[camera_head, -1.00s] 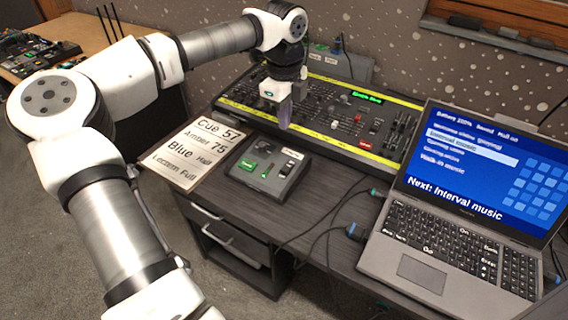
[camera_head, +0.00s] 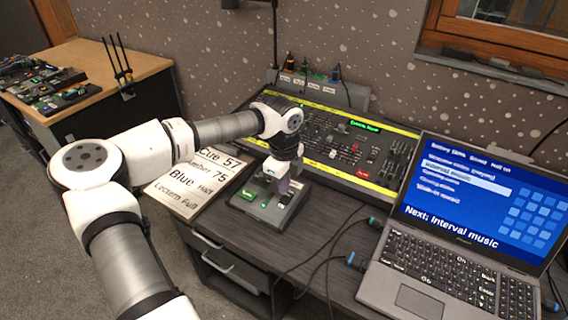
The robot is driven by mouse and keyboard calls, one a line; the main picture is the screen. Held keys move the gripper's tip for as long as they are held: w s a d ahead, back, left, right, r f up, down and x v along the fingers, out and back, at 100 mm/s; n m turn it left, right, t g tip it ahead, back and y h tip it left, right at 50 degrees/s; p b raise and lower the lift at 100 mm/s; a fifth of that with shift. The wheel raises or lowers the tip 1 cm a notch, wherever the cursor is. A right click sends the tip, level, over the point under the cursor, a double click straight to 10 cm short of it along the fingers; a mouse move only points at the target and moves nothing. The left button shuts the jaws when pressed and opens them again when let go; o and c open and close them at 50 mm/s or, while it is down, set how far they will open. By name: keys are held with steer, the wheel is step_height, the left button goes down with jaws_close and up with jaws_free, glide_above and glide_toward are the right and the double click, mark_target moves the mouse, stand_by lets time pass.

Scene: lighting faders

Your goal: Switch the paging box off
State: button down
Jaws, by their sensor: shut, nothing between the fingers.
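The paging box (camera_head: 254,212) is a small dark grey box on the desk, in front of the lighting console. Its top carries a lit green button (camera_head: 248,193), a green part near its middle and a dark switch with a pale label (camera_head: 295,185) at its right. My gripper (camera_head: 284,186) is shut and empty, pointing down over the right half of the box, close to the middle part and the dark switch. I cannot tell whether the fingertips touch it. My wrist hides the back of the box.
The lighting console (camera_head: 345,140) with yellow edges stands behind. The cue sheet (camera_head: 185,198) lies left of the box, and an open laptop (camera_head: 405,300) stands at right. Cables (camera_head: 325,238) run across the desk between box and laptop.

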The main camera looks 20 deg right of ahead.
mark_target(288, 195)
steer(key=shift+f, duration=1.35)
steer(key=shift+f+b, duration=0.55)
steer(key=shift+b, duration=0.35)
steer(key=b, duration=0.2)
steer(key=t+h+b, duration=0.1)
steer(key=b, duration=0.1)
steer(key=shift+s+a+f, duration=0.2)
steer(key=shift+a+f, duration=0.05)
steer(key=shift+f, duration=0.1)
steer(key=shift+s+r+h, duration=0.1)
steer(key=shift+r+h, duration=0.2)
steer(key=shift+r, duration=0.1)
steer(key=shift+d, duration=0.15)
steer(key=shift+w+d+r, duration=0.15)
steer(key=shift+w+d, duration=0.4)
